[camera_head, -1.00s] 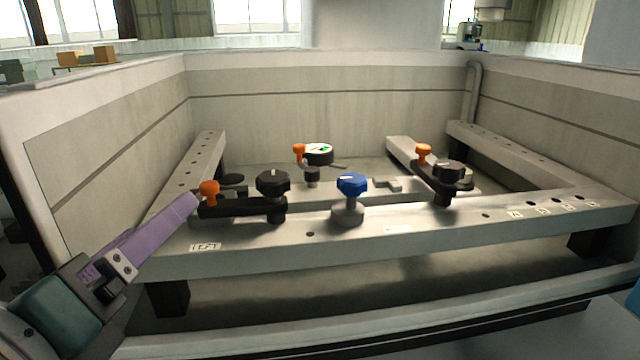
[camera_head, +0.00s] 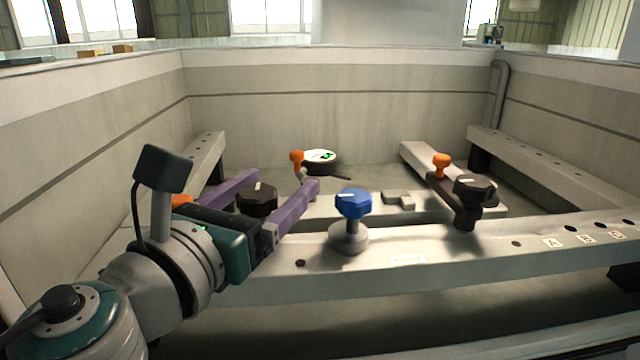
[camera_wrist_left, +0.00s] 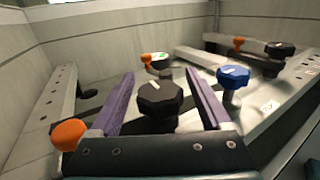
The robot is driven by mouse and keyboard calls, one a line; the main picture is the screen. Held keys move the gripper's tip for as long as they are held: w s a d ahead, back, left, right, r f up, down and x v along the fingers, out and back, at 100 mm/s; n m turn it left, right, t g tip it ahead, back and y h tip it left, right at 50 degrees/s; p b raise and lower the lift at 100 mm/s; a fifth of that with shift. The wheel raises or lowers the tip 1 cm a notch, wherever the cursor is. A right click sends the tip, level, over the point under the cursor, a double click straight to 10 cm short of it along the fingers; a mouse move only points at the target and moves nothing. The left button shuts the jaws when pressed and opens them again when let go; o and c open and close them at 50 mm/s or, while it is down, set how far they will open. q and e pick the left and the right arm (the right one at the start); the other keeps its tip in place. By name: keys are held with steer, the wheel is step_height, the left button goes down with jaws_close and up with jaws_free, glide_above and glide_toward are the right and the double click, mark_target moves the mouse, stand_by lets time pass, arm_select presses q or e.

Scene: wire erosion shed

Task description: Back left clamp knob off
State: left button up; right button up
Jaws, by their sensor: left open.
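The left clamp has a black fluted knob (camera_head: 257,199) with a white mark on top; it sits on its post. My left gripper (camera_head: 286,178) is open, with its two purple fingers on either side of this knob. In the left wrist view, the black knob (camera_wrist_left: 160,98) lies between the spread fingers, with a visible gap to each. The clamp's orange-tipped part (camera_head: 182,201) is mostly hidden behind my gripper in the head view, and the clamp bar is hidden too. My right gripper is not in view.
A blue knob (camera_head: 353,203) stands right of my gripper on the front rail (camera_head: 400,262). Another black knob (camera_head: 474,187) and an orange knob (camera_head: 441,163) are further right. A round dial (camera_head: 320,157) lies behind. Tank walls (camera_head: 330,110) enclose the frame.

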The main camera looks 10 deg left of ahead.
arm_select(q)
steer(key=shift+w+d, duration=0.1)
steer(key=shift+w, duration=0.2)
jaws_close()
stand_by(0.5)
